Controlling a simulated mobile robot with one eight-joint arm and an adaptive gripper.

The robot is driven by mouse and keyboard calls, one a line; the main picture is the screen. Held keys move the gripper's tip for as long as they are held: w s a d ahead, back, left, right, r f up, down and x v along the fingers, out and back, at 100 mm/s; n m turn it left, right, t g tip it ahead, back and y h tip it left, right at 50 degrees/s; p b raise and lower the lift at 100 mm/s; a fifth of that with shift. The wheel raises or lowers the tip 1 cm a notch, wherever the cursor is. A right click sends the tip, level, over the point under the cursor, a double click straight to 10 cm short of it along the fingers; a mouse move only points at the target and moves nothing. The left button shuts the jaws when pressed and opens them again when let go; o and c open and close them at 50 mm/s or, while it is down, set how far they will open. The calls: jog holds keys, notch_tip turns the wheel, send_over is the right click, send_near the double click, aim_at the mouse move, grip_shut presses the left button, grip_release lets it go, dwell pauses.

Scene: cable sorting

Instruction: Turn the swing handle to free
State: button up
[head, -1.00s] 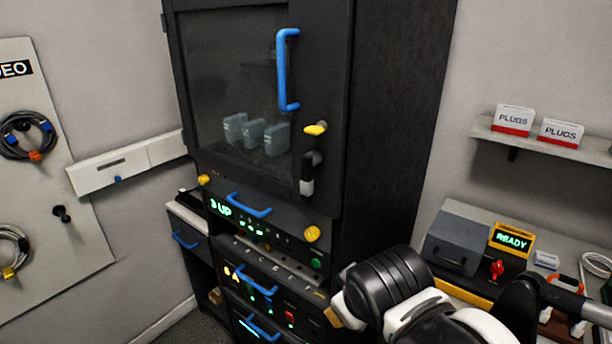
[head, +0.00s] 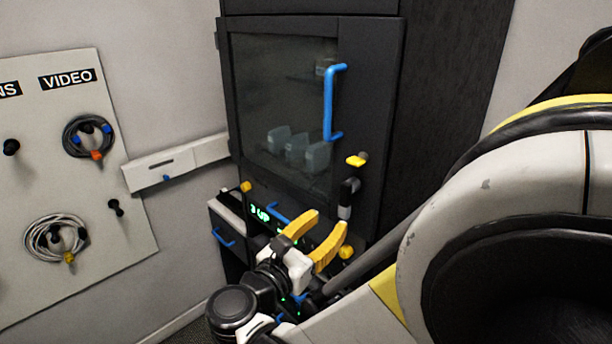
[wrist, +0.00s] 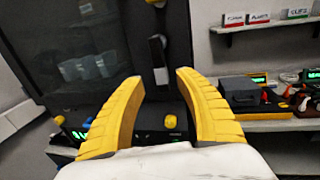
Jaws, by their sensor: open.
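The swing handle (head: 348,198) is a dark lever with a pale lower end on the front of the black cabinet. It hangs close to vertical, below a yellow knob (head: 356,160). My gripper (head: 328,222) has two yellow fingers, spread apart and empty, in front of the cabinet and just below the handle in the head view. In the wrist view the handle (wrist: 157,54) shows upright beyond the gap between the fingers (wrist: 160,76). It is apart from the fingers.
The cabinet door has a blue pull handle (head: 329,104) and a dark window (head: 275,90). Yellow round knobs (head: 346,252) sit lower on the cabinet. A cable board (head: 100,200) hangs at left. A shelf with boxes (wrist: 258,18) and a bench (wrist: 275,124) stand at right.

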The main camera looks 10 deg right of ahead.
aim_at(343, 207)
jog(key=x, duration=0.8)
jog(key=shift+w+d, duration=0.2)
jog(key=shift+c, duration=0.5)
grip_shut()
